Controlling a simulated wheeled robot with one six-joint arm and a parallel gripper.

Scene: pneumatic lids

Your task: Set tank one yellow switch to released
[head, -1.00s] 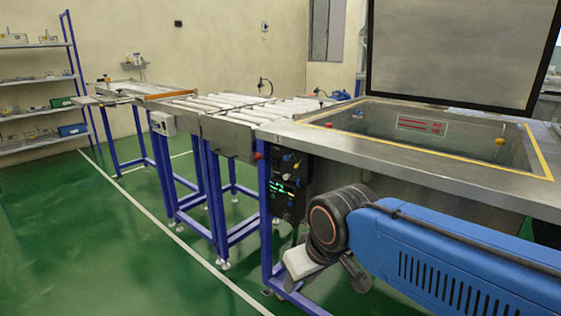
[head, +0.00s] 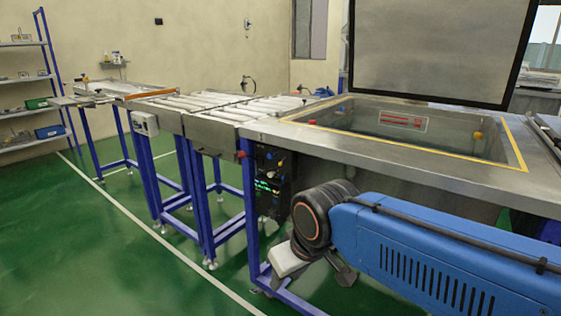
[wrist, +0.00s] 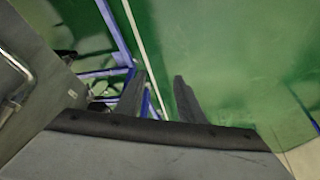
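A dark control panel (head: 273,183) with small knobs and a lit green display is on the tank's front left, under the rim. Its knobs are small and blurred; a blue one shows near the top. I cannot clearly pick out the yellow switch or its position. My arm reaches in from the right in the head view and partly covers the area right of the panel. In the wrist view my gripper (wrist: 159,82) points down toward the floor. Its two dark fingers are apart with nothing between them. It is clear of the panel.
An open steel tank (head: 360,158) with a yellow-edged opening has its lid (head: 440,50) raised. Roller conveyors (head: 205,108) on blue legs run left from it. A shelf (head: 22,80) stands far left. The green floor (head: 110,240) at left is clear.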

